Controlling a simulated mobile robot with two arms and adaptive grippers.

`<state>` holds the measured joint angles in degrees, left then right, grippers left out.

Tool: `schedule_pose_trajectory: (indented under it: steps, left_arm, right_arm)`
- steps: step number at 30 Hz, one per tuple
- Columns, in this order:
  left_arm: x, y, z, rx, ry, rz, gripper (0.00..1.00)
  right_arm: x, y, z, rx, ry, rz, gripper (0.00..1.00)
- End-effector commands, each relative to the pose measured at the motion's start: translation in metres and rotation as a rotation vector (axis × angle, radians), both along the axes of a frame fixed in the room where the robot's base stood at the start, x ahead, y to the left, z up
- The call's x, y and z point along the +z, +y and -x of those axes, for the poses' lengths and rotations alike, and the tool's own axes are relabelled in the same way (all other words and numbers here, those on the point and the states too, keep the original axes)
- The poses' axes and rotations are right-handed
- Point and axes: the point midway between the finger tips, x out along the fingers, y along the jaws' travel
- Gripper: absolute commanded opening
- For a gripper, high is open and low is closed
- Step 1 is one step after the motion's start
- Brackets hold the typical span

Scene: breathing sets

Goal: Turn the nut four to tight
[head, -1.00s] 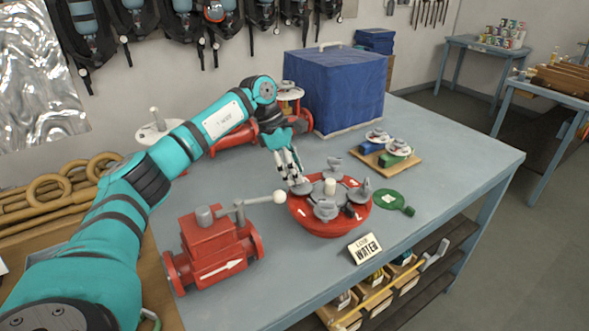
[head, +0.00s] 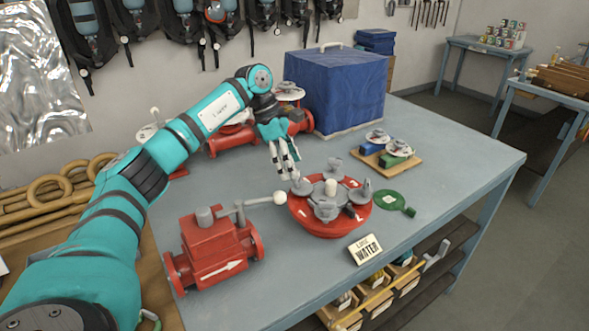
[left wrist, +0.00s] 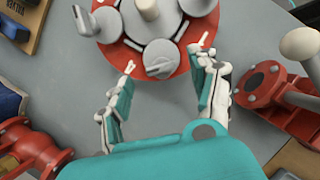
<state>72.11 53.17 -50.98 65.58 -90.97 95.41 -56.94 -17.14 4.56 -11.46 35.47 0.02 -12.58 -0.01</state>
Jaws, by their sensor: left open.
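A round red flange (head: 314,225) lies on the blue-grey table, with several grey wing nuts around a pale central stub (head: 330,187). One wing nut (head: 301,186) is at its left edge, nearest my gripper; I cannot read which number it bears. My left gripper (head: 288,174) is open and empty, just behind and above this nut. In the left wrist view the fingers (left wrist: 167,57) are spread on either side of the near wing nut (left wrist: 161,60), apart from it. My right gripper is not in view.
A red valve (head: 212,250) with a ball-ended lever stands at the front left. A water sign (head: 365,249) is in front of the flange, a green tag (head: 390,200) to its right. A blue-covered box (head: 335,90) and red pipework (head: 230,140) stand behind.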

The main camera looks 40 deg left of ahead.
Motion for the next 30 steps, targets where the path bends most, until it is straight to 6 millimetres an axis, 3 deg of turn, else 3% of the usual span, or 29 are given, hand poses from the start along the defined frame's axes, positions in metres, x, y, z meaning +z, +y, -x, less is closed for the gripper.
schedule_pose_trajectory:
  steps: [6,13,30]
  left_arm:
    - [0.046,0.018,0.007,0.003,-0.005,0.0,0.62]
    - [0.079,0.03,0.012,0.002,-0.003,0.0,0.62]
    - [0.087,0.034,0.014,0.0,0.0,-0.001,0.62]
  right_arm:
    - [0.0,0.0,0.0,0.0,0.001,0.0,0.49]
    - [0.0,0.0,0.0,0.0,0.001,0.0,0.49]
    - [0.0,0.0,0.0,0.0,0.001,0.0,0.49]
